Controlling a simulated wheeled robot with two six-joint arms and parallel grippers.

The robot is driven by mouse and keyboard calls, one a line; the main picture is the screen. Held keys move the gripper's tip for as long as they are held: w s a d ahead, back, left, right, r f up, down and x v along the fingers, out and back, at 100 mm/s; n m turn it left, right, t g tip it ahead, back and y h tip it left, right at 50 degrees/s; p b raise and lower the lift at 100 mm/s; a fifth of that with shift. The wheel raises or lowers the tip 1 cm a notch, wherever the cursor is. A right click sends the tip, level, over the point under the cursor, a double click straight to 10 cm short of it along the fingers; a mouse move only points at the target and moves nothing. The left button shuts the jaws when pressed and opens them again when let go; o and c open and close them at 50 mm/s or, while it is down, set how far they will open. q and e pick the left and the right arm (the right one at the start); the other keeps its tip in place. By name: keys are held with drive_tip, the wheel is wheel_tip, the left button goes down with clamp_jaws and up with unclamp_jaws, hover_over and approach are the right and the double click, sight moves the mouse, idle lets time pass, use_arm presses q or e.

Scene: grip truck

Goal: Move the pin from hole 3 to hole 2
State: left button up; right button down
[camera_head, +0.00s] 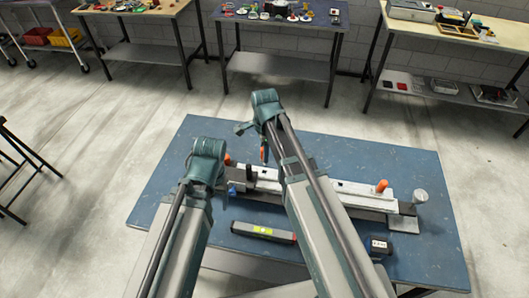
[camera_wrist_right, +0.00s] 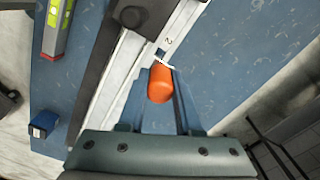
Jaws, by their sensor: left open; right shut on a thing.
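The orange pin (camera_wrist_right: 161,84) is between the fingers of my right gripper (camera_wrist_right: 160,70), which is shut on it. The pin also shows as an orange piece (camera_head: 264,152) under my right wrist in the head view. It lies over the pale metal rail (camera_head: 345,190), close to a printed "2" in the wrist view. I cannot tell whether its lower end is in a hole; the gripper and pin hide it. My left gripper (camera_head: 218,184) is open and empty at the rail's left end, mostly hidden by its own wrist.
Another orange piece (camera_head: 381,187) stands on the rail's right part, and one (camera_head: 227,159) shows behind my left wrist. A round metal knob (camera_head: 420,196) is at the right end.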

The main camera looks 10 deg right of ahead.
drive_tip(key=shift+f+b, duration=3.45)
drive_tip(key=shift+f, duration=0.1)
drive_tip(key=c, duration=0.5)
unclamp_jaws()
wheel_tip(320, 180, up, 14)
drive_tip(key=p, duration=1.4)
drive_tip(key=shift+s+f, duration=0.1)
drive_tip(key=shift+f, duration=0.05)
